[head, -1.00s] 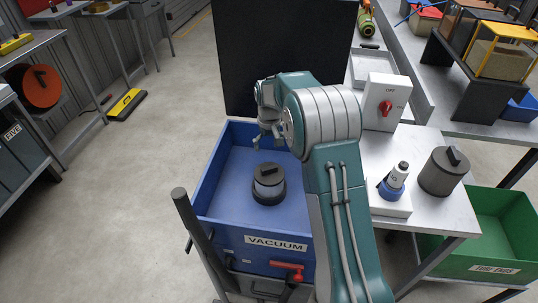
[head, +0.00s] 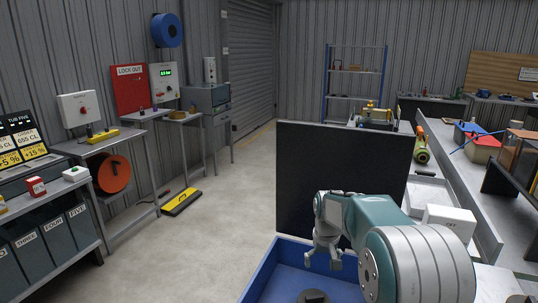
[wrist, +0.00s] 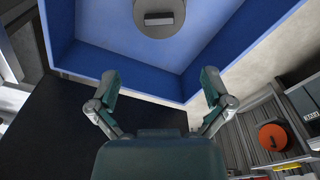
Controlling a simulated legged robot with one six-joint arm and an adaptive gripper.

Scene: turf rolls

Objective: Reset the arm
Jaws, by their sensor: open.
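My gripper (head: 322,262) is open and empty in the head view, above the blue vacuum tub (head: 262,272) and in front of a black upright panel (head: 328,170). In the wrist view my gripper (wrist: 160,95) shows its two fingers spread wide with nothing between them. A grey cylindrical piece with a dark handle (wrist: 160,18) sits inside the blue tub (wrist: 60,25), beyond the fingertips. Only the top of that piece (head: 313,297) shows at the bottom of the head view. My arm is folded and hides part of the tub's right side.
A white switch box (head: 450,218) and a white tray (head: 430,192) are on the bench right of my arm. The floor between is clear.

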